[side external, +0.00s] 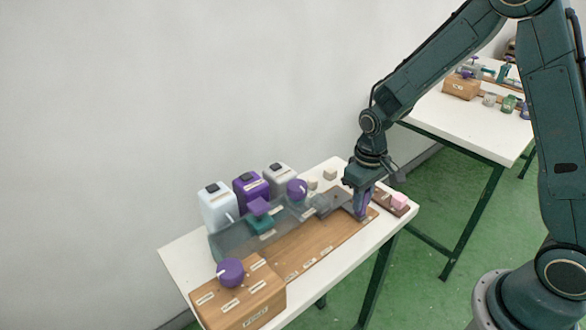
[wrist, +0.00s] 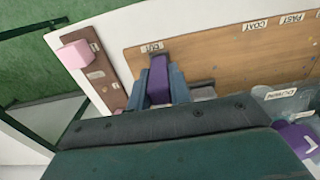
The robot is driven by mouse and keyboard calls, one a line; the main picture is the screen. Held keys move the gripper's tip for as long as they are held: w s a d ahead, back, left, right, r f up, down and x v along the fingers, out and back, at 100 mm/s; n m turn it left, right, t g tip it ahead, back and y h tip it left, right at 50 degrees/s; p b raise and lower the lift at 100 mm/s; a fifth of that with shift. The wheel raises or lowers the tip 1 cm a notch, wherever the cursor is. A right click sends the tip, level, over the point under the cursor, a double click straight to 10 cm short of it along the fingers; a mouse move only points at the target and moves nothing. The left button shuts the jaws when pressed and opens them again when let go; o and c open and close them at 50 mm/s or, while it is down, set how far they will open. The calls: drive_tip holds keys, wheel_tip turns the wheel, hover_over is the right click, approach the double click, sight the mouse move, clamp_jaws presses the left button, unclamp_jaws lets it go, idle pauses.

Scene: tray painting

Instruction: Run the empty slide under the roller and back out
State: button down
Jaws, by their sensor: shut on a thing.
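My gripper (side external: 362,210) is at the right end of the wooden board (side external: 312,246), shut on an upright purple handle (wrist: 159,80). In the wrist view the handle stands between my fingers, beside the label that reads OUT (wrist: 152,47). I take the handle to be the slide's; a grey edge (wrist: 203,84) shows next to it, but the slide's body is mostly hidden by my gripper. A see-through housing (side external: 232,240) runs along the back of the board. I cannot clearly make out the roller.
White, purple and grey bottles (side external: 218,206) stand behind the housing. A purple round knob (side external: 297,189) is above it, and another (side external: 230,271) tops the wooden box (side external: 240,297) in front. A pink block (side external: 399,200) sits on a brown strip at the right. The board's front strip is clear.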

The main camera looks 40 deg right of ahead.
drive_tip(key=shift+w+d, duration=0.1)
drive_tip(key=shift+d, duration=0.55)
drive_tip(key=c, duration=1.3)
unclamp_jaws()
drive_tip(key=shift+r, duration=0.1)
drive_tip(key=shift+a+r, duration=0.1)
drive_tip(key=shift+r, duration=0.25)
wheel_tip(320, 180, up, 13)
drive_tip(key=shift+r, duration=0.1)
